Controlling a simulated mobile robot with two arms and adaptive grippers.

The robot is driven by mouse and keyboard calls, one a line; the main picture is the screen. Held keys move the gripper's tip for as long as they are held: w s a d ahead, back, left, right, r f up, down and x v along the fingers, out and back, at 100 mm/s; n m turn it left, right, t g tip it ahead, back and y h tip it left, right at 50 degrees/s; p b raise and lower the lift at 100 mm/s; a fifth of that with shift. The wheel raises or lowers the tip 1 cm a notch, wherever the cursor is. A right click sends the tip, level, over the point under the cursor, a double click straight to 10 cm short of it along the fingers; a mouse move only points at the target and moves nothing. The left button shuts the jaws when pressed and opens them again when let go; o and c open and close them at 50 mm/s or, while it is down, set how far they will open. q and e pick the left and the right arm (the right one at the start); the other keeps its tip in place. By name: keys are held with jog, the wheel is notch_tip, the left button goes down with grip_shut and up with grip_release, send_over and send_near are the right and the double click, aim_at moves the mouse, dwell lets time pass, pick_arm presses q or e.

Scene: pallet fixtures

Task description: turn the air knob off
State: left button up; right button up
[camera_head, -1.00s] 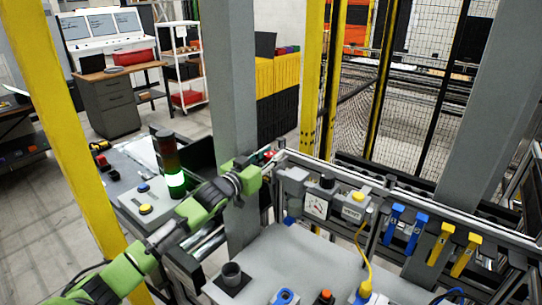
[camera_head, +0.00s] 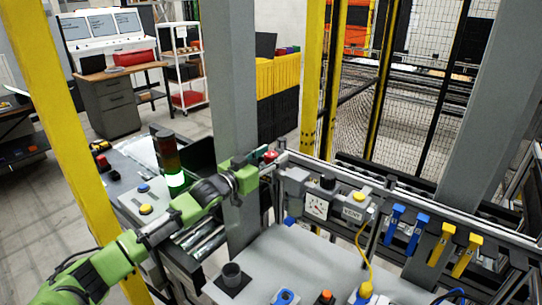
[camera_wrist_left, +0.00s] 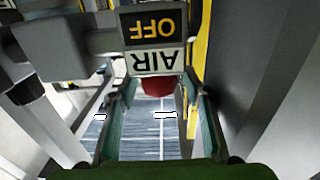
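The red air knob (camera_wrist_left: 157,87) shows in the wrist view below a plate (camera_wrist_left: 153,42) reading "AIR" and "OFF", upside down in the picture. My left gripper (camera_wrist_left: 160,92) is open, with one finger on each side of the knob. I cannot tell whether either finger touches it. In the head view, the red knob (camera_head: 270,156) sits by the grey post, at the left end of the rail. My left gripper (camera_head: 265,166) reaches it from the left and partly hides it. My right gripper is not in view.
A grey post (camera_head: 232,110) stands right behind my left wrist. A gauge box (camera_head: 317,207) and a valve box (camera_head: 353,213) hang right of the knob. A grey table (camera_head: 300,262) holds small fixtures below. A lit signal tower (camera_head: 174,165) stands left.

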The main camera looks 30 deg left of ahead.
pick_arm(q)
jog(key=shift+d+n+y, duration=0.15)
jog(key=shift+n+y, duration=0.25)
jog(key=shift+y, duration=0.1)
jog(key=shift+n+y, duration=0.5)
jog(key=shift+y, duration=0.3)
jog(key=shift+r+n+g+y+p, duration=0.15)
jog(key=shift+n+g+y, duration=0.25)
jog(key=shift+n+y, duration=0.95)
jog(key=shift+f+n+g+y+p, duration=0.15)
jog(key=shift+n+g+y, duration=0.45)
jog(key=shift+y, duration=1.35)
jog(key=b+v, duration=0.5)
jog(key=v, duration=0.8)
jog(key=shift+s, duration=0.45)
jog(key=shift+f, duration=0.1)
